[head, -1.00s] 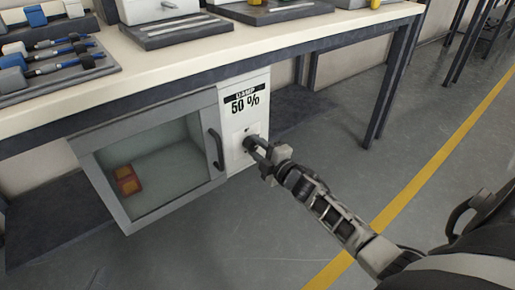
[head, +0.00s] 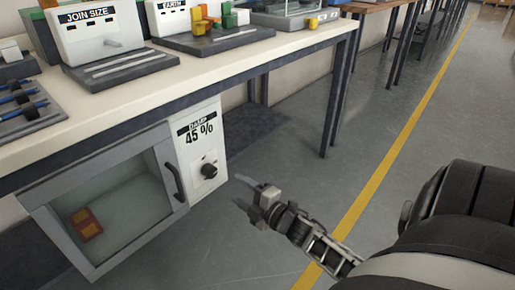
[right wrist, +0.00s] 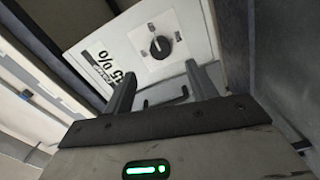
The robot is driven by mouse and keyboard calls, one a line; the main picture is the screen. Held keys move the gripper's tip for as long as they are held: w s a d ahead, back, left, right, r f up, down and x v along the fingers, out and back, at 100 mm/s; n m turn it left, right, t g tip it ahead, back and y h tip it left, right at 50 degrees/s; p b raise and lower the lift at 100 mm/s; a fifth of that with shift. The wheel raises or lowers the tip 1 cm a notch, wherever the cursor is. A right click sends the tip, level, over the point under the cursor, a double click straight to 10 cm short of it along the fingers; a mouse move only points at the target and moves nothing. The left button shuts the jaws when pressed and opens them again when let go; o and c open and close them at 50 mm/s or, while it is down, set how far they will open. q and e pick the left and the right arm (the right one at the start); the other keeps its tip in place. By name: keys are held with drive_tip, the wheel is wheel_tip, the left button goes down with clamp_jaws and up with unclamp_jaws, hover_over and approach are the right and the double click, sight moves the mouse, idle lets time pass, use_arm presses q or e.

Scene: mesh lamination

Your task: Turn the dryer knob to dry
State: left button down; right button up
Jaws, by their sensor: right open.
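The dryer (head: 185,192) is a grey cabinet with a glass door under the bench, with a white control panel at its right end. Its round black knob (head: 208,170) sits below a display reading DAMP 45 %. The knob also shows in the right wrist view (right wrist: 160,47), with a pale pointer mark and small labels on either side that are too small to read. My right gripper (head: 243,192) is open and empty, to the right of the knob and apart from it. In the right wrist view the knob lies beyond the open fingers (right wrist: 160,88). My left gripper is out of view.
The dryer door (head: 105,213) is closed, with a dark handle (head: 174,182) beside the panel. Orange-brown pieces (head: 86,224) lie inside. The bench top (head: 195,75) above holds several stations. The floor to the right is clear up to a bench leg (head: 340,90).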

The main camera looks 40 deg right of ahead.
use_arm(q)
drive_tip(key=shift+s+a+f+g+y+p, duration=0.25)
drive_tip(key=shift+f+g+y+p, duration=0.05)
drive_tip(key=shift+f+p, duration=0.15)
use_arm(e)
drive_tip(key=s, duration=0.6)
drive_tip(key=shift+d, duration=0.25)
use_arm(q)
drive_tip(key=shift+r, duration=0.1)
